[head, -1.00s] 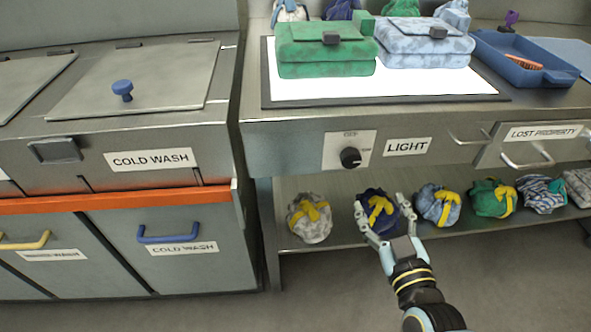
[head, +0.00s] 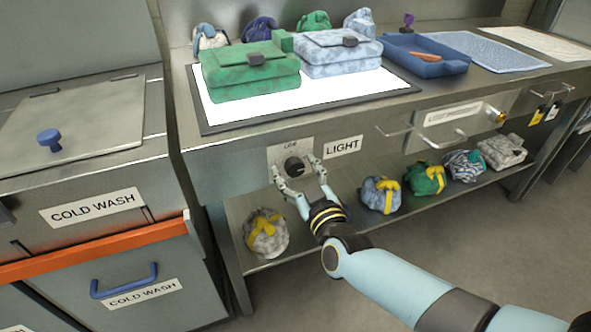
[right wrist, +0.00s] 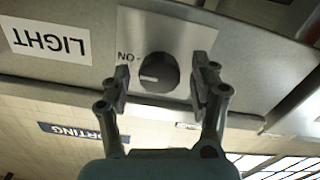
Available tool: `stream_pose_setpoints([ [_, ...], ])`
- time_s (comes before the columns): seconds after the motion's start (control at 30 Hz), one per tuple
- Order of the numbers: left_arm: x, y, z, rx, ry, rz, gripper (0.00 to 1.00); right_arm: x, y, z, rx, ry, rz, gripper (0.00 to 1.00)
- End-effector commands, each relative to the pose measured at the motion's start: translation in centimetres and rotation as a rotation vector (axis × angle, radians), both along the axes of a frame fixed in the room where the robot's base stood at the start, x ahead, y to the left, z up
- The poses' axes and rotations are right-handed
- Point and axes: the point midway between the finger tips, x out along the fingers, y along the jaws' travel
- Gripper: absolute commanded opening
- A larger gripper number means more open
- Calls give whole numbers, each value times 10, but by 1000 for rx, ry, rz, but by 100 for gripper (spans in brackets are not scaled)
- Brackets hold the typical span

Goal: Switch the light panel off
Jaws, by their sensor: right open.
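The light panel (head: 345,90) glows white on the counter, with a green bag (head: 250,72) and a pale blue mottled bag (head: 338,54) on it. Its black round knob (head: 294,165) sits on a plate on the counter's front, left of the LIGHT label (head: 342,147). My right gripper (head: 295,172) is open at the knob. In the right wrist view, which is upside down, the knob (right wrist: 158,73) shows between the open fingers (right wrist: 162,88), with a gap on each side. A white mark on it points toward the lower left; ON is printed to its left. My left gripper is out of view.
Rolled bags with yellow straps, such as a grey one (head: 265,233), lie on the shelf below. A blue tray (head: 428,62) stands right of the panel. A drawer with handles (head: 455,125) is further right; the COLD WASH unit (head: 95,208) is at left.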

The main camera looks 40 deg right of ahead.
Motion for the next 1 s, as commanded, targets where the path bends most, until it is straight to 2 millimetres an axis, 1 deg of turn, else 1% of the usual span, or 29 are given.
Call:
stream_pose_setpoints([
  [0.1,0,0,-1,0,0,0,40,8,-2,0,0,1,0,62],
  [0.37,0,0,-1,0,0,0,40,9,-2,0,0,1,0,62],
  [0.47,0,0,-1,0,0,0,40,9,-2,0,0,1,0,52],
  [0.8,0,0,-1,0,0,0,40,9,-2,0,0,1,0,7],
  [1.0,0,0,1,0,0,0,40,9,-2,1,-11,4,0,6],
])
